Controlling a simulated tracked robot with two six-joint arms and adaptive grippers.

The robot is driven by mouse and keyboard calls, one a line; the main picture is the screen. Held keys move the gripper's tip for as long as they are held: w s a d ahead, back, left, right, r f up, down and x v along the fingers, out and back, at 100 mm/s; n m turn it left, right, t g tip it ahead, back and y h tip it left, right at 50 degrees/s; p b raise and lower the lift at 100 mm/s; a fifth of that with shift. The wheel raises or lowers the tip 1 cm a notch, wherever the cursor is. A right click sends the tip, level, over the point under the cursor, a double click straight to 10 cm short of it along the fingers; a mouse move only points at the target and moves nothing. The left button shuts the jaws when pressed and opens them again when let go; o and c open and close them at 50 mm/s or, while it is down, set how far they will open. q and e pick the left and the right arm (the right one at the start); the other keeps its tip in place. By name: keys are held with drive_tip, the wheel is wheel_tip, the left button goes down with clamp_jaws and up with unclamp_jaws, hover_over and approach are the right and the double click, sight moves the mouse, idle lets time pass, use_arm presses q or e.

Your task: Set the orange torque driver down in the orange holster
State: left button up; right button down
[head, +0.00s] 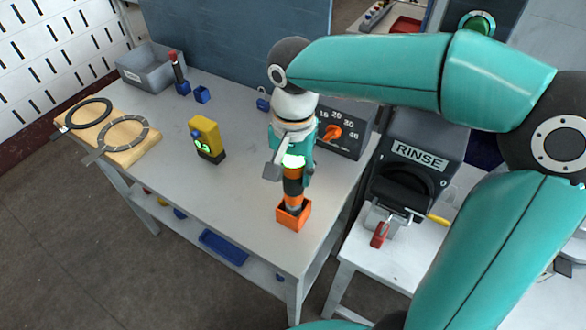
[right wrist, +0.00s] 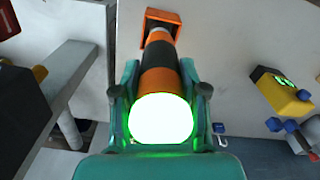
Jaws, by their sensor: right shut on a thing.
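The orange torque driver (head: 293,187) is upright, with black bands and a glowing green-white top. My right gripper (head: 290,168) is shut on its upper body. In the right wrist view the gripper's fingers (right wrist: 159,85) flank the driver (right wrist: 160,78), and its lit end faces the camera. The orange holster (head: 291,221) is a small open box near the table's front corner. The driver's lower end appears inside its opening; how deep it sits is hidden. The holster also shows in the right wrist view (right wrist: 176,15). My left gripper is not in view.
The grey table (head: 235,205) is clear left of the holster. A yellow device (head: 205,138) stands mid-table. A dial box (head: 342,130) stands behind the gripper, and the RINSE machine (head: 413,165) is to the right. Ring gauges on a wooden board (head: 130,150) lie far left.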

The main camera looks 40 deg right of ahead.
drive_tip(key=shift+f, duration=0.1)
idle(0.3)
drive_tip(key=shift+f+b, duration=1.3)
drive_tip(key=shift+f, duration=0.15)
drive_tip(key=c, duration=0.5)
unclamp_jaws()
drive_tip(key=shift+c, duration=0.2)
